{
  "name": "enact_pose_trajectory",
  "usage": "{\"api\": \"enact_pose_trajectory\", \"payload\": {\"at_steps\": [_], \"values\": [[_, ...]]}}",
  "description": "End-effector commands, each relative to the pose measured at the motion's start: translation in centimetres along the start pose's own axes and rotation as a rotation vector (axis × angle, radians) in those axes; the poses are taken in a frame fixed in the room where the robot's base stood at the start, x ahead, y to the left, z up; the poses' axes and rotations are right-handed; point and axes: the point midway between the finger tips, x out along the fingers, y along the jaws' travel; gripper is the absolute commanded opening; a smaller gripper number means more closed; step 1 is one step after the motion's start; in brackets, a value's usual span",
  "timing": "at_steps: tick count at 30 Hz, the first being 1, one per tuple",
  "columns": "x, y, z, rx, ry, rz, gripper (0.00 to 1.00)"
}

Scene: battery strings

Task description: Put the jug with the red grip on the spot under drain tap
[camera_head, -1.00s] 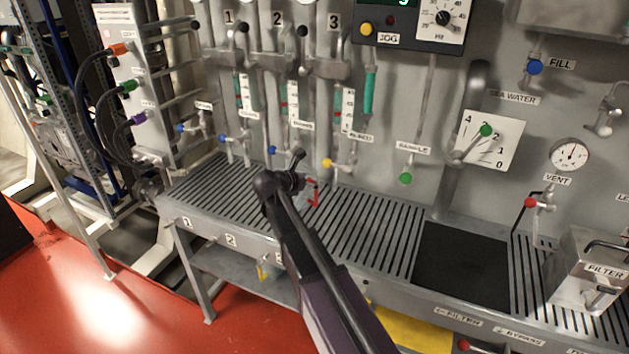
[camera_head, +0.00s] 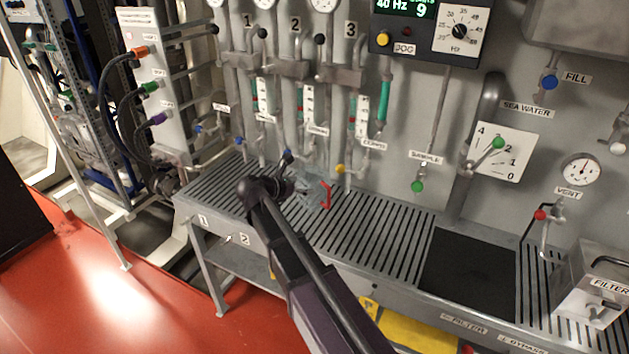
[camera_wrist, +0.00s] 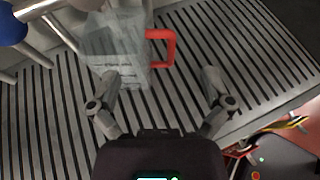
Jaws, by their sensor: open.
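The clear jug (camera_head: 307,188) with a red grip (camera_head: 326,195) stands on the slatted bench below the row of taps. In the wrist view the jug (camera_wrist: 117,55) is at the upper left, its red grip (camera_wrist: 168,47) facing right. My gripper (camera_wrist: 160,80) is open and empty. The red grip lies beyond the fingertips, between them in the picture, with no clear contact. In the head view my arm hides part of the bench left of the jug. A blue-handled tap (camera_head: 199,129) is at the left; its label is too blurred to read, so I cannot identify the drain tap.
The slatted bench (camera_head: 385,229) is clear right of the jug up to a black mat (camera_head: 468,266). A filter box (camera_head: 594,284) stands at the far right. Several taps and pipes, including a yellow-knobbed one (camera_head: 340,169), project behind the jug.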

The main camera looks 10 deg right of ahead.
Motion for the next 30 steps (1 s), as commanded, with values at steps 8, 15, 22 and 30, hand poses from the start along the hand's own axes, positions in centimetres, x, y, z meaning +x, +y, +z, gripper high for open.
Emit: {"api": "enact_pose_trajectory", "payload": {"at_steps": [8, 15, 22, 30], "values": [[-1.8, 0.0, 0.0, -0.001, 0.000, -0.001, 1.00], [-1.8, 0.0, 0.0, 0.000, 0.000, -0.001, 1.00], [-1.8, 0.0, 0.0, 0.000, 0.000, -0.001, 1.00], [-1.5, -0.5, -0.2, 0.026, 0.015, -0.007, 1.00]]}}
